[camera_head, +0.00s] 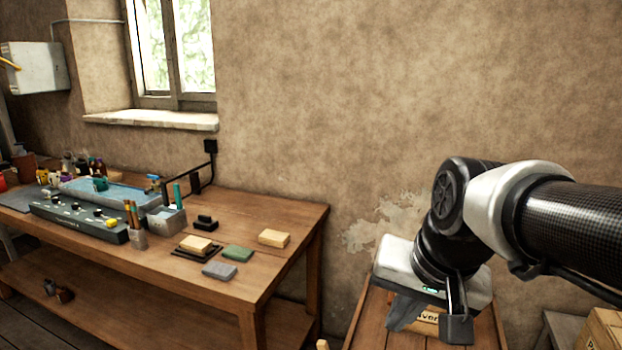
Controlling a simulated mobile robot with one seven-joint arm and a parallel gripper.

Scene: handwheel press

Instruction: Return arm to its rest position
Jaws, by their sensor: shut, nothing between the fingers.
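My arm (570,215) reaches in from the right edge of the head view, bent at a dark joint with a white cuff. My gripper (428,322) hangs from it, pointing down at the lower right. It is shut and holds nothing. I cannot tell the exact gap between the gripper and the box.
A wooden workbench (290,222) stands at the left with a grey control panel (75,222), a blue tray (120,192), a pen cup (138,238) and several small blocks (273,238). Wooden boxes (603,328) stand at the lower right. Bare wall is behind.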

